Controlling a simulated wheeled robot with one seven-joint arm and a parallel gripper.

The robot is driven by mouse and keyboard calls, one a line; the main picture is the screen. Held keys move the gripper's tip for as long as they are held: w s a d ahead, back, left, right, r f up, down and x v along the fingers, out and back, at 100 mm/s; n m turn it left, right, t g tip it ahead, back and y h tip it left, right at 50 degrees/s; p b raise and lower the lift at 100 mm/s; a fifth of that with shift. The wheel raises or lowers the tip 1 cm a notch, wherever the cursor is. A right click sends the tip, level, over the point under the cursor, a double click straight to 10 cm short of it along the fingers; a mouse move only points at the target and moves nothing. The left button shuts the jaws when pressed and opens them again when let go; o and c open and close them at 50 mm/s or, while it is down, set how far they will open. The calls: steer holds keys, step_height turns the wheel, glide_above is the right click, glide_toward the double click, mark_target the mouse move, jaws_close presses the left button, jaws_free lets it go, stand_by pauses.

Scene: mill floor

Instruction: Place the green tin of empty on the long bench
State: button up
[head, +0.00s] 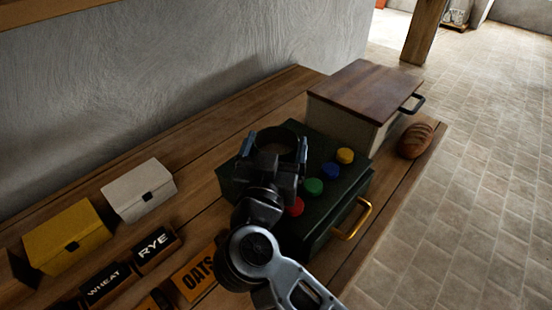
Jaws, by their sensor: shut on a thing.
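My gripper (276,148) is over the back left part of a dark green box with a brass handle (320,200). Its two fingers stand on either side of a dark round thing (280,139) and are shut on it. Only part of the round thing's rim and inside shows. I cannot tell its colour or label, so I cannot tell whether it is the green tin. I cannot tell whether it touches the box top. The long wooden bench (215,120) runs along the wall under all of this.
Red, green, blue and yellow knobs (331,171) sit on the box. Behind are a wood-lidded chest (360,90) and a bread loaf (415,140). At left stand a yellow box (65,238), a white box (138,190) and labelled blocks, including RYE (156,248). Bare bench lies along the wall.

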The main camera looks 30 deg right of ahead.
mark_target(280, 145)
steer(key=shift+f, duration=1.5)
steer(key=o, duration=1)
steer(key=shift+f, duration=0.15)
steer(key=shift+s, duration=0.1)
steer(key=b+v, duration=0.1)
steer(key=v, duration=1.1)
steer(key=shift+d, duration=0.1)
